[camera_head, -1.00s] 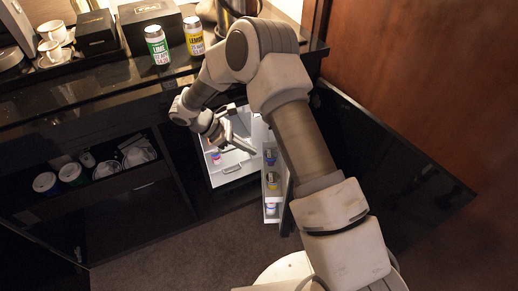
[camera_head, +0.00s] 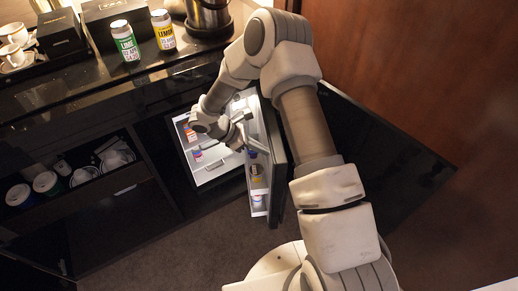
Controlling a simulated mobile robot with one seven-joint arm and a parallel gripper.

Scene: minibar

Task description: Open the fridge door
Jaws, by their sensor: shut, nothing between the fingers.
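The small fridge (camera_head: 207,176) is built in under the counter, with its lit white inside showing. A few small colored items stand inside the fridge. My gripper (camera_head: 246,146) is shut and empty, at the opening beside the inner side of the door. I cannot tell whether it touches the door. My arm hides part of the fridge top and the door's upper part.
A dark panel (camera_head: 385,170) stands at right. The carpet (camera_head: 165,245) in front is clear.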

